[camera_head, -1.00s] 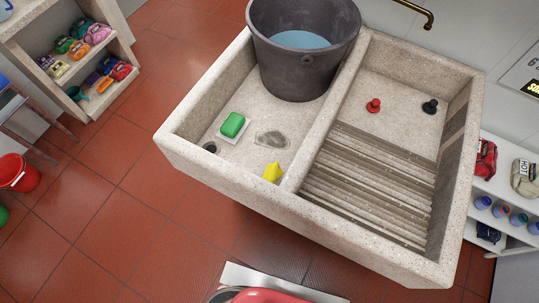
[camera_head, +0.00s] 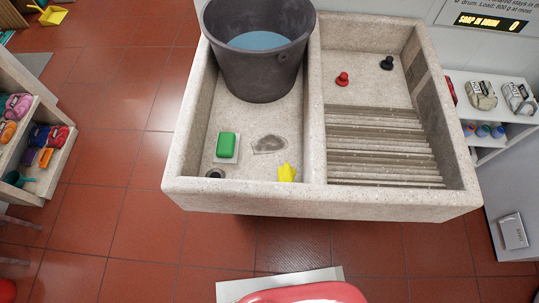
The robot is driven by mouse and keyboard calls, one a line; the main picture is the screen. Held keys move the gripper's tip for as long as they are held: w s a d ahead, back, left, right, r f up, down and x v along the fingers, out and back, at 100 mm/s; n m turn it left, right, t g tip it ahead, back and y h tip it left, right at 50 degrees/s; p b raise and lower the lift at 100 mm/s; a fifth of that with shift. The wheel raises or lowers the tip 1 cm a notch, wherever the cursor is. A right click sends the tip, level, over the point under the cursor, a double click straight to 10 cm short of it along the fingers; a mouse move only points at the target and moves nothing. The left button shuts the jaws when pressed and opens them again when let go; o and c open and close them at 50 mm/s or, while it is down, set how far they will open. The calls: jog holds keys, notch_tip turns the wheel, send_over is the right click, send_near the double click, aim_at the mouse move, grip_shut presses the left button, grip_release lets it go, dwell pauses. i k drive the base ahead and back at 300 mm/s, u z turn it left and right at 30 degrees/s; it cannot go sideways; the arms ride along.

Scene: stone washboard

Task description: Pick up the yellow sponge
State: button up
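The yellow sponge (camera_head: 287,173) is in the left basin of the stone sink (camera_head: 180,150), close to the front wall and the middle divider. It looks small, with a pointed, star-like outline, and its lower edge is partly hidden by the front rim. My gripper is not in view.
A green block (camera_head: 227,146) on a pale dish, a drain hole and a grey patch lie in the left basin. A large dark bucket (camera_head: 257,75) with blue water stands behind. The right basin has a ribbed washboard (camera_head: 380,150) and red (camera_head: 342,79) and black (camera_head: 387,63) plugs.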

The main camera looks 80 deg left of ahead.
aim_at(285, 173)
jog(key=u, duration=0.05)
jog(key=k, duration=1.7)
jog(key=u, duration=1.95)
jog(key=i, duration=0.85)
